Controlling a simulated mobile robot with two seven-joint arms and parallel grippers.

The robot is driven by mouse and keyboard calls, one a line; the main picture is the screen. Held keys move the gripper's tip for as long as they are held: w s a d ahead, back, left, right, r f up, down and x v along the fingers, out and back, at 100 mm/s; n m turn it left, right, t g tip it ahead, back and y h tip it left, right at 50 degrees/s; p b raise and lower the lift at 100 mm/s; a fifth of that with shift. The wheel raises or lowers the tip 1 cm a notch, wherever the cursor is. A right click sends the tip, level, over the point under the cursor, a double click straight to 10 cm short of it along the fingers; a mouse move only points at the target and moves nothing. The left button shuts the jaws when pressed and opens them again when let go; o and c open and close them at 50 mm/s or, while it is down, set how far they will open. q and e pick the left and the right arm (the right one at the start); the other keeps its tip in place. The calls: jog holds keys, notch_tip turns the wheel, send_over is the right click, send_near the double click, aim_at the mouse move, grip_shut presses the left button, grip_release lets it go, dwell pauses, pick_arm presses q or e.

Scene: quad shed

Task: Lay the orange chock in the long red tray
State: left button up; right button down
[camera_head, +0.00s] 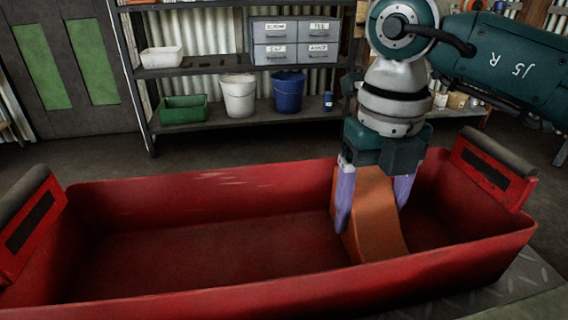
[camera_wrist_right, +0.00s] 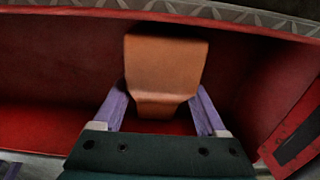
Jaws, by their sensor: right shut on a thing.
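The long red tray (camera_head: 200,183) spans the front of the head view, with a raised handle at each end. The orange chock (camera_head: 372,220) is inside the tray, toward its right end. My right gripper (camera_head: 373,205) points down into the tray with its purple fingers on either side of the chock, shut on it. In the right wrist view the chock (camera_wrist_right: 165,70) sits between the fingers of my right gripper (camera_wrist_right: 163,108), with the tray's red floor and wall around it. I cannot tell whether the chock touches the tray floor. My left gripper is not in view.
The left and middle of the tray are empty. Behind it stands a metal shelf (camera_head: 235,65) with a green bin (camera_head: 185,110), a white bucket (camera_head: 238,97), a blue bucket (camera_head: 288,92) and grey drawers (camera_head: 293,40). The tray's right handle (camera_head: 490,170) stands near my right arm.

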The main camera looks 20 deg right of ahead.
aim_at(373, 193)
jog(key=shift+f, duration=0.1)
jog(key=shift+f, duration=0.1)
grip_release()
jog(key=shift+r, duration=0.3)
notch_tip(373, 193, up, 12)
jog(key=p, duration=0.4)
jog(key=shift+f, duration=0.15)
